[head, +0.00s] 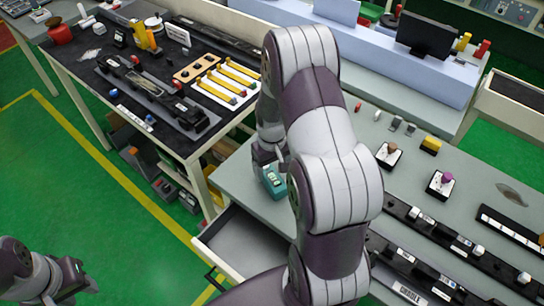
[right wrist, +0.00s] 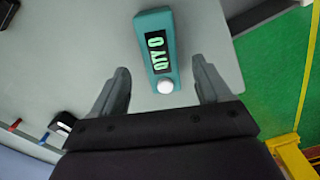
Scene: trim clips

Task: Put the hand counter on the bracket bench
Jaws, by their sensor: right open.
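The hand counter (head: 273,181) is a teal device at the near left corner of the grey-green bench (head: 235,180). In the right wrist view the hand counter (right wrist: 158,50) shows a "QTY 0" display and a white button. My right gripper (head: 267,156) is open, its fingers (right wrist: 161,72) on either side of the counter's button end, with no visible grip. My arm hides part of the bench. My left gripper (head: 75,282) is at the lower left, away from both benches; its jaws are unclear. I cannot read which bench is the bracket bench.
A dark-topped bench (head: 85,65) at the left holds yellow-handled tools, black rails and small parts. An open drawer (head: 245,243) juts out below the counter's corner. Black rails (head: 430,232) and a "CRADLE" label (head: 408,291) lie at the right. Green floor lies left.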

